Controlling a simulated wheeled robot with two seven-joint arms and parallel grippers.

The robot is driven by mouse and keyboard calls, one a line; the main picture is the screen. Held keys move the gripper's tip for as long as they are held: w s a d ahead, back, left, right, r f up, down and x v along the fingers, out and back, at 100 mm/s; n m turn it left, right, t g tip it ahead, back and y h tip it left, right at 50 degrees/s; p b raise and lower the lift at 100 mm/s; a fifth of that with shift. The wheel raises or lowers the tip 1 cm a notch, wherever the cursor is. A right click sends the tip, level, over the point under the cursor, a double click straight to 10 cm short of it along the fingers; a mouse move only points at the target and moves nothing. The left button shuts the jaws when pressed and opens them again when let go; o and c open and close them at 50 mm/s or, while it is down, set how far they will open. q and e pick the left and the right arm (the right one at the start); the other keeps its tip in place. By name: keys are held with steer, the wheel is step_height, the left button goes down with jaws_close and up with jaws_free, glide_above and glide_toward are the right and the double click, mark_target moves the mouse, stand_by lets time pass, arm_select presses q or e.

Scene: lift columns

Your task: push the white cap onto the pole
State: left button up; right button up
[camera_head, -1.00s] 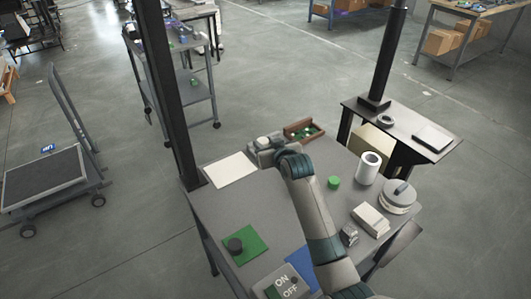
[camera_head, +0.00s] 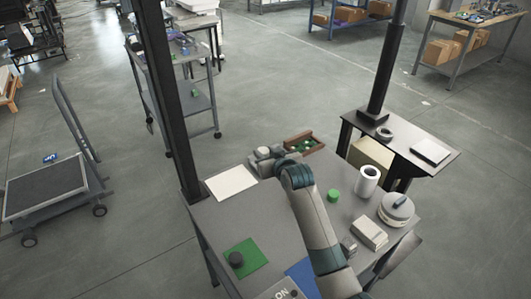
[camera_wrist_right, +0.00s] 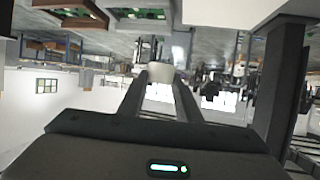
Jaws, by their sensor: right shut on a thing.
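The white cap (camera_head: 264,151) is between the fingers of my right gripper (camera_head: 262,157), at the far edge of the table. In the right wrist view the white cap (camera_wrist_right: 160,73) shows at the fingertips (camera_wrist_right: 160,80), and the jaws are shut on it. A short dark upright cylinder (camera_head: 236,259) stands on a green square (camera_head: 252,251) at the table's near left. Tall dark posts (camera_head: 166,90) rise beside the table; I cannot tell which of these is the pole. The cap is apart from the dark cylinder. My left gripper is not in view.
A white sheet (camera_head: 229,183) lies left of my right gripper, and a brown tray (camera_head: 318,146) sits to its right. A green cylinder (camera_head: 333,195), a white cup (camera_head: 367,183) and a round grey-white object (camera_head: 395,209) stand on the right. The table's left middle is clear.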

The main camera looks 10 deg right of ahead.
steer(key=shift+r+p, duration=0.5)
steer(key=shift+r, duration=0.05)
steer(key=s+d+r+b, duration=0.15)
steer(key=s+r, duration=0.35)
steer(key=r, duration=0.7)
steer(key=s+d+r+m+h+b, duration=0.1)
steer(key=s+d+r+h+b, duration=0.1)
steer(key=s+r, duration=0.7)
steer(key=s+d, duration=0.1)
steer(key=s, duration=0.2)
steer(key=shift+m, duration=0.4)
steer(key=shift+s, duration=0.1)
